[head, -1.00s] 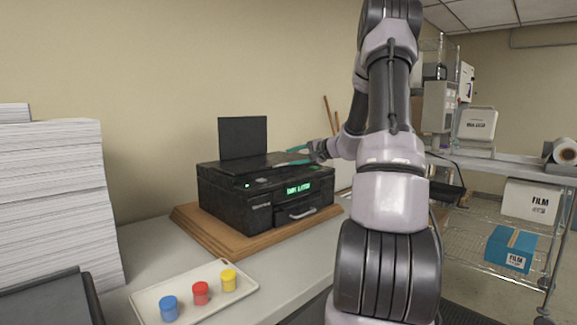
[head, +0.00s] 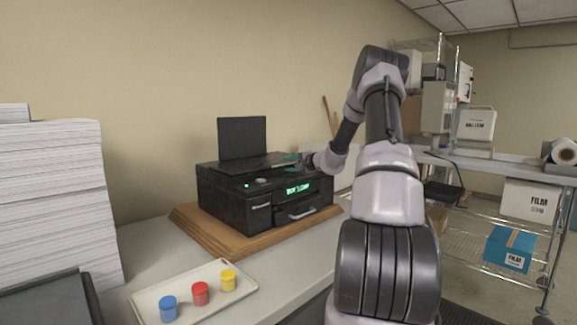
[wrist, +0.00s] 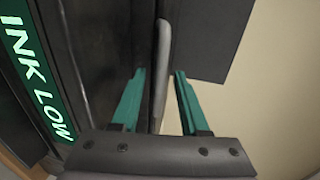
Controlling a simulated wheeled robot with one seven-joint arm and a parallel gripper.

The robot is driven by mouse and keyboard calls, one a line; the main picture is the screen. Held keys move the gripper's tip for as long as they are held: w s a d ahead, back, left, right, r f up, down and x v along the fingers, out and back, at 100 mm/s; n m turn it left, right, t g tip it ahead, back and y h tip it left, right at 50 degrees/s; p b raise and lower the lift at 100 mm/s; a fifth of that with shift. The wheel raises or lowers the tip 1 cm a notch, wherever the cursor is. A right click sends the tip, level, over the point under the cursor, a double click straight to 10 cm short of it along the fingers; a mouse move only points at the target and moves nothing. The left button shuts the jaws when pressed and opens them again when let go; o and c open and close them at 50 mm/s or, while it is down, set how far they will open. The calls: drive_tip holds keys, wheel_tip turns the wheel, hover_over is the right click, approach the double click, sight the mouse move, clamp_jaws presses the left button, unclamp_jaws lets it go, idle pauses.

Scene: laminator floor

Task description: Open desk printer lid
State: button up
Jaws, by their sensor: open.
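The black desk printer (head: 232,205) sits on a wooden board on the table, with a green lit display (head: 299,188). Its lid (head: 240,164) lies about flat on top; a dark upright panel (head: 242,138) stands behind it. My gripper (head: 293,157) is at the lid's right side, partly hidden by my arm in the head view. In the wrist view my gripper (wrist: 159,74) is open, its teal fingers on either side of a rounded grey edge or bar (wrist: 162,50) along the lid. I cannot tell whether they touch it. The "INK LOW" display (wrist: 35,80) shows at left.
A tray (head: 195,309) with blue, red and yellow pots stands in front of the printer. A tall paper stack (head: 55,200) is at left. A wire shelf (head: 470,240) with boxes stands at right. The wall is close behind the printer.

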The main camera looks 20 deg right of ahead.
drive_tip(key=shift+w, duration=0.15)
clamp_jaws()
idle(1.4)
